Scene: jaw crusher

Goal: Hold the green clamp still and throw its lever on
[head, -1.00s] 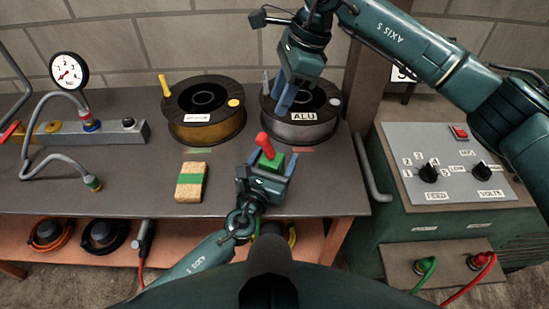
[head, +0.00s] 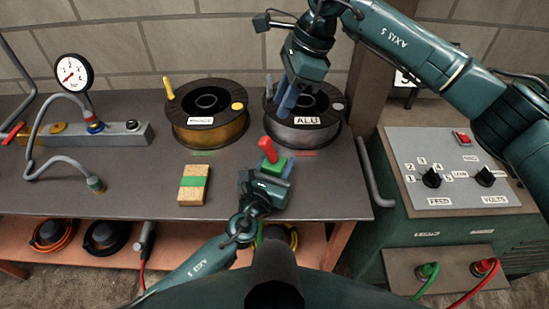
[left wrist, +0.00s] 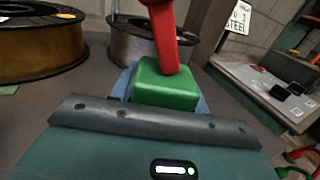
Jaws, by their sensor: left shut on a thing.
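The green clamp (head: 276,167) is a small green block with a red lever (head: 268,148) standing up from it, leaning slightly left. It is at the front middle of the bench. My left gripper (head: 273,172) is shut on the green block from the near side. In the left wrist view the green clamp (left wrist: 166,84) sits between blue fingers, and the red lever (left wrist: 163,35) rises out of the top of the frame. My right gripper (head: 286,100) is above and behind the clamp, over the ALU spool, apart from the lever. Its finger gap is not clear.
The ALU spool (head: 322,136) and a gold spool (head: 215,135) stand behind the clamp. A wooden block with a green band (head: 194,185) lies to the left. A gauge and hose fitting (head: 133,134) are farther left. A welder panel (head: 455,150) stands right of the bench.

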